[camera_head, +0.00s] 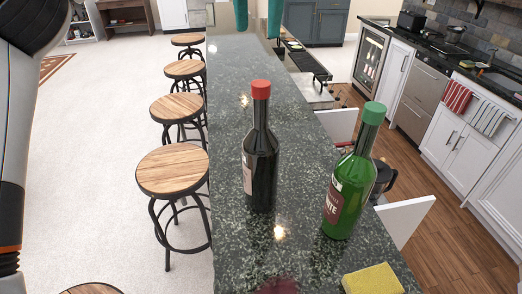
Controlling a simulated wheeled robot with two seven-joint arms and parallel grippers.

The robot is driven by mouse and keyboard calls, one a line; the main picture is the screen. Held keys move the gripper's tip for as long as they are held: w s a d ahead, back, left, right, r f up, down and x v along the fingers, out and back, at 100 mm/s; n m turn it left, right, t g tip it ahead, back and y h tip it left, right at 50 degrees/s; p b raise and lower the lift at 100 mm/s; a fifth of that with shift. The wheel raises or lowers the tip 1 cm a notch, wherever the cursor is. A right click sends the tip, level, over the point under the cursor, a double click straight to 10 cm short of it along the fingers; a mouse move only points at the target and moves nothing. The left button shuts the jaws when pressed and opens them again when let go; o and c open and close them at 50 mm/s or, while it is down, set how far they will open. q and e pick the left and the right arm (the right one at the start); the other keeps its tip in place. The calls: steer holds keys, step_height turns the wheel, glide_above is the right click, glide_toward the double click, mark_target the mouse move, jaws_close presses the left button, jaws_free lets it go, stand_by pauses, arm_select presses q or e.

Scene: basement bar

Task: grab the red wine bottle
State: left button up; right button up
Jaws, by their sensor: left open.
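The red wine bottle (261,165), dark with a red cap and a pale label, stands upright on the dark speckled bar counter (240,75). A green bottle (348,190) with a green cap and dark label stands upright to its right and a little nearer. My left gripper (258,20) shows only as two teal fingertips at the top edge, spread apart with nothing between them. In the picture it is above the red-capped bottle and apart from it. The rest of that gripper is out of frame. My right gripper is not in view.
A yellow sponge (372,280) lies at the counter's near right edge. Several wooden-topped stools (172,171) line the left side. White cabinet doors (405,218) stand open on the right. The counter beyond the bottles is mostly clear.

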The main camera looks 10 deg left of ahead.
mark_target(261, 83)
arm_select(q)
step_height(261, 83, down, 2)
steer(key=shift+f+b, duration=0.1)
steer(key=shift+b, duration=0.35)
steer(key=f, duration=0.1)
steer(key=s+f, duration=0.1)
steer(key=f, duration=0.1)
steer(key=shift+s+d, duration=0.1)
steer(key=shift+d, duration=0.05)
steer(key=shift+f, duration=0.4)
steer(key=shift+w+f+p, duration=0.2)
steer(key=shift+f+p, duration=0.05)
steer(key=shift+p, duration=0.15)
steer(key=f+p, duration=0.2)
steer(key=f, duration=0.2)
steer(key=shift+d+f, duration=0.15)
steer(key=shift+d, duration=0.05)
steer(key=shift+f, duration=0.35)
steer(key=shift+c, duration=0.7)
steer(key=c, duration=0.9)
jaws_close()
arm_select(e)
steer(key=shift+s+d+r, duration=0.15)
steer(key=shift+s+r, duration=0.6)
